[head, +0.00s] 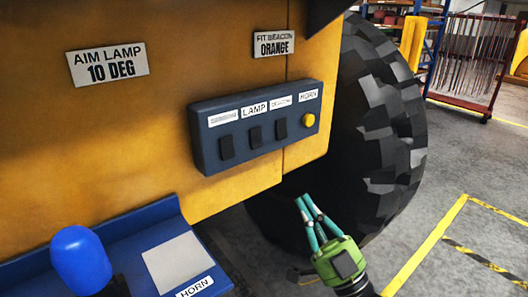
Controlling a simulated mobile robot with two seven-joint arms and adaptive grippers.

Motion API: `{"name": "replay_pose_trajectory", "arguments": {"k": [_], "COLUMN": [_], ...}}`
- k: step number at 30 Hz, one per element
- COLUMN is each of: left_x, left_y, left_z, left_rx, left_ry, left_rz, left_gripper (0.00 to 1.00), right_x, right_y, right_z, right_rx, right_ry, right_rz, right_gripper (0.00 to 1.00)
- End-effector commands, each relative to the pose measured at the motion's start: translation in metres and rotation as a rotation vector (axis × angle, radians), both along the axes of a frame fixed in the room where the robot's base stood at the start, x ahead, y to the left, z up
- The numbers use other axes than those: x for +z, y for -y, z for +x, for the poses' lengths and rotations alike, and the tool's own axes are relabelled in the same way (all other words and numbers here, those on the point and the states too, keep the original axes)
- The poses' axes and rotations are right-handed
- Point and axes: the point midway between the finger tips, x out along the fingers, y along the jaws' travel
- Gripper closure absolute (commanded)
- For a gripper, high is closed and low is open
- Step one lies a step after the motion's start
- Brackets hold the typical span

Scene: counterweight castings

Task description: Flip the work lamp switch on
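A dark blue switch box (205,168) is mounted on the yellow machine body. It carries three black rocker switches in a row and a yellow round button at the right. The middle rocker (255,137) sits below the label reading LAMP (255,107). I cannot tell which way it is tipped. My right gripper (305,197), green with teal fingers, is below and right of the box, apart from it. Its fingertips are together and hold nothing visible. My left gripper is not in view.
Other rockers flank the lamp one: a left rocker (227,147) and a right rocker (281,128). The yellow button (309,120) is under a HORN label. A large black tyre (385,120) stands behind my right gripper. A blue knob (80,260) rises from a blue ledge (125,250) at lower left.

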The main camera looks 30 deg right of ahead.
Motion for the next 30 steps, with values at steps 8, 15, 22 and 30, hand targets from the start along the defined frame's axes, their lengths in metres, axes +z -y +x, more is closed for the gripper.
{"name": "replay_pose_trajectory", "arguments": {"k": [8,15,22,30], "left_x": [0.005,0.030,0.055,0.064], "left_y": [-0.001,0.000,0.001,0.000], "left_z": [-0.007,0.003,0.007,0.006], "left_rx": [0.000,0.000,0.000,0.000], "left_ry": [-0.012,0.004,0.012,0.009], "left_rz": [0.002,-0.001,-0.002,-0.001], "left_gripper": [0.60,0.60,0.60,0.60], "right_x": [0.006,0.037,0.067,0.059], "right_y": [0.000,-0.003,-0.006,-0.009], "right_z": [0.006,0.039,0.078,0.112], "right_rx": [-0.001,-0.001,-0.001,0.000], "right_ry": [0.000,0.005,0.002,-0.002], "right_rz": [0.000,0.000,0.000,0.000], "right_gripper": [1.00,1.00,1.00,1.00]}}
